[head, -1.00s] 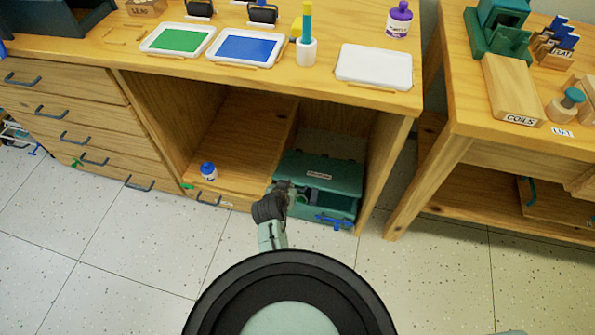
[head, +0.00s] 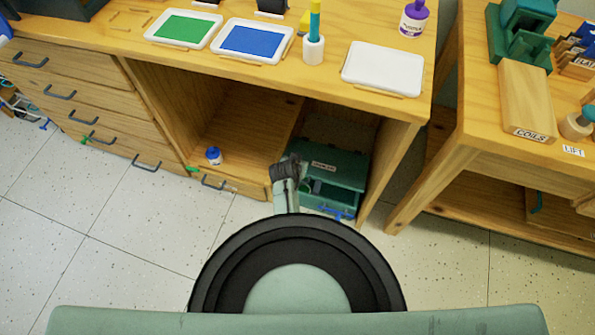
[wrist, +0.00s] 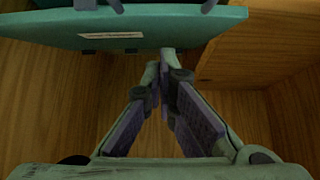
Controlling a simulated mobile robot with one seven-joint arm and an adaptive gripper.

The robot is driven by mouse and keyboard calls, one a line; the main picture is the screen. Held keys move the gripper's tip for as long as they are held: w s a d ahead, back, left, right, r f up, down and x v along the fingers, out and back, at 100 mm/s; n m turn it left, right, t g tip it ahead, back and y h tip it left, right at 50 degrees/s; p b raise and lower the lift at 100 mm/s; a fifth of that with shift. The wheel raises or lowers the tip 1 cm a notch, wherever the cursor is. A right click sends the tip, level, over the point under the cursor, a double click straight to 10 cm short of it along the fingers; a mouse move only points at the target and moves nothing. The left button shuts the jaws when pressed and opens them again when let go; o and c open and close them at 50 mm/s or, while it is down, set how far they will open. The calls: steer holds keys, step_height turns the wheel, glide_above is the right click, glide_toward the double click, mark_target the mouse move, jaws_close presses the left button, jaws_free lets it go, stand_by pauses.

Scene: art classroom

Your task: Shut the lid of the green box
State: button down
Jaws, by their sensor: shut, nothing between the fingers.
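The green box (head: 326,196) sits in the right part of the open cubby under the bench. Its lid (head: 340,170), with a white label, looks partly raised, with a dark gap between it and the box front. A blue latch shows on the front. My gripper is at the box's left side in the head view, its tips hidden there behind my arm. In the wrist view, my gripper (wrist: 163,66) is shut and empty, its tips close to the edge of the labelled green lid (wrist: 185,30). I cannot tell whether they touch it.
The cubby's wooden right wall (head: 395,160) stands close beside the box. A small blue-capped bottle (head: 214,156) stands on the cubby floor to the left. The bench top (head: 330,80) overhangs the box. Open tiled floor (head: 130,225) lies in front.

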steer(key=shift+s+a+f, duration=0.2)
steer(key=shift+s+f, duration=0.35)
steer(key=shift+f, duration=0.1)
steer(key=shift+s+a+f, duration=0.15)
steer(key=shift+s+f, duration=0.4)
steer(key=shift+f, duration=0.1)
steer(key=s+a+f+b, duration=0.1)
steer(key=s+f+b, duration=0.2)
steer(key=f, duration=0.3)
steer(key=shift+f+b, duration=0.15)
steer(key=shift+b, duration=0.5)
